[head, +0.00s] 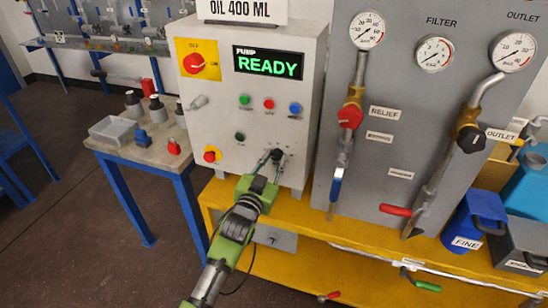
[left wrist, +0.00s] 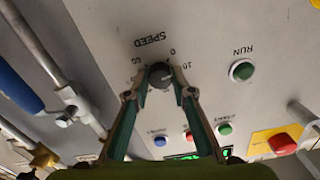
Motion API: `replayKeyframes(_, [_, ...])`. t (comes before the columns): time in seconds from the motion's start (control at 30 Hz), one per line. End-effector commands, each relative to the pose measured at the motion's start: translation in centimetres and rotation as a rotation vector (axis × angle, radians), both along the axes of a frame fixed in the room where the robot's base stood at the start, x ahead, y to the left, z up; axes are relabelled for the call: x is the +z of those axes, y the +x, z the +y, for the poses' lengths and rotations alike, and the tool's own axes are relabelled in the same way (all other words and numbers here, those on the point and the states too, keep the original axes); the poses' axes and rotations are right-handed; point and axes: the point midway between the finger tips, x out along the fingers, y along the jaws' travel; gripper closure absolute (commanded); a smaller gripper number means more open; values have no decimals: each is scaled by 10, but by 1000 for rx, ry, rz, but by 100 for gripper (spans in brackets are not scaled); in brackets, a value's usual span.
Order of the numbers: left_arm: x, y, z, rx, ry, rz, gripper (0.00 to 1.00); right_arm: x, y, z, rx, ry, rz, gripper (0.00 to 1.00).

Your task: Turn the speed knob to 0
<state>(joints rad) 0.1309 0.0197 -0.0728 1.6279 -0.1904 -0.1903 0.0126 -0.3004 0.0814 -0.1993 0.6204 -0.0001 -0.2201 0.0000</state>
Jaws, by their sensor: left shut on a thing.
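The speed knob (left wrist: 160,75) is a small dark round knob on the grey panel, below the SPEED lettering in the left wrist view, where the panel appears upside down. Number marks surround it; its pointer direction is too small to read surely. In the head view the knob (head: 278,153) is low on the control box. My left gripper (head: 271,157) reaches it from below. In the left wrist view the two fingers (left wrist: 160,84) are closed on the knob's sides. My right gripper is not in view.
The control box (head: 225,130) also carries a READY display (head: 268,63), several push buttons and a red-and-yellow switch (head: 195,63). To the right is a grey panel with gauges, pipes and valves. A small blue-legged table (head: 115,150) with parts stands left.

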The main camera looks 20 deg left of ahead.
Motion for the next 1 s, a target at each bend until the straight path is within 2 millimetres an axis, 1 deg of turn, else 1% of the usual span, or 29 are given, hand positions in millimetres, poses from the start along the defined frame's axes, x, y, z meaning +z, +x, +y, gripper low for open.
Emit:
replayKeyframes(0.1, [1,0,0,1,-112,8,98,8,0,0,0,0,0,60])
replayKeyframes(0.5, [0,0,0,1,-450,19,98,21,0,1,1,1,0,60])
replayKeyframes(0.73, [-1,0,-1,0,-578,22,98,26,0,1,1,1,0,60])
replayKeyframes(1.0, [-2,0,-1,1,-646,26,98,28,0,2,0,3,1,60])
